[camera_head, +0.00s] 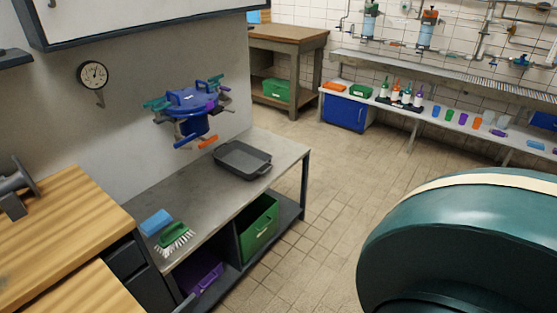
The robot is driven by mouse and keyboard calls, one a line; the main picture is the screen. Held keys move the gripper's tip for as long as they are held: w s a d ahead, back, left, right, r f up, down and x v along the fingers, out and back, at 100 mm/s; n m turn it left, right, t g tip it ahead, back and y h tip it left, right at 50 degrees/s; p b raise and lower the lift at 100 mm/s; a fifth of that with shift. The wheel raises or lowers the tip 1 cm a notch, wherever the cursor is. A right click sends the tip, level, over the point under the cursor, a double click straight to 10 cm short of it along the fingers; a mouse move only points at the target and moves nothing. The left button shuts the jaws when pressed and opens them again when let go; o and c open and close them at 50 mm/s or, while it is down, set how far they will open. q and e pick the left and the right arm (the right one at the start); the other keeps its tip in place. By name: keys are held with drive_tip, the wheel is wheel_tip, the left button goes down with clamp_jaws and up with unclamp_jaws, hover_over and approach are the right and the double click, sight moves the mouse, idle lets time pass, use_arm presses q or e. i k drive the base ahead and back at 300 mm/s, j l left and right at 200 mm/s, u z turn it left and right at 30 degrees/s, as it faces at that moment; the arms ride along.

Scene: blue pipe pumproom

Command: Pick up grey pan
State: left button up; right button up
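The grey pan (243,160) is a dark grey rectangular pan with a raised rim and short end handles. It sits upright and looks empty on the grey worktop (205,200), towards its far end and near the front edge. Neither my left nor my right gripper is in view.
A blue sponge (156,222) and green brush (174,235) lie at the worktop's near end. A blue rack (190,105) hangs behind the pan. A green bin (257,228) stands below. A large dark green rounded shape (470,240) hides the lower right. Tiled floor (345,170) is clear.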

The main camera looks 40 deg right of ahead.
sight(246, 161)
drive_tip(key=z, duration=1.15)
drive_tip(key=i+l+z, duration=0.55)
drive_tip(key=i, duration=0.2)
drive_tip(key=i+l+z, duration=0.25)
drive_tip(key=i, duration=0.2)
drive_tip(key=i+l+z, duration=0.1)
drive_tip(key=i+z, duration=0.2)
drive_tip(key=i+u, duration=0.15)
drive_tip(key=i, duration=0.4)
drive_tip(key=i+l+u, duration=0.1)
drive_tip(key=i, duration=0.4)
drive_tip(key=i+l+u, duration=0.15)
drive_tip(key=i, duration=0.35)
drive_tip(key=i+u, duration=0.2)
drive_tip(key=u, duration=0.2)
drive_tip(key=i+u, duration=0.15)
drive_tip(key=u, duration=0.2)
drive_tip(key=i+u, duration=0.2)
drive_tip(key=u, duration=0.2)
drive_tip(key=i+l+u, duration=0.15)
drive_tip(key=u, duration=0.25)
drive_tip(key=i+l+u, duration=0.15)
drive_tip(key=i+u, duration=0.25)
drive_tip(key=k, duration=0.05)
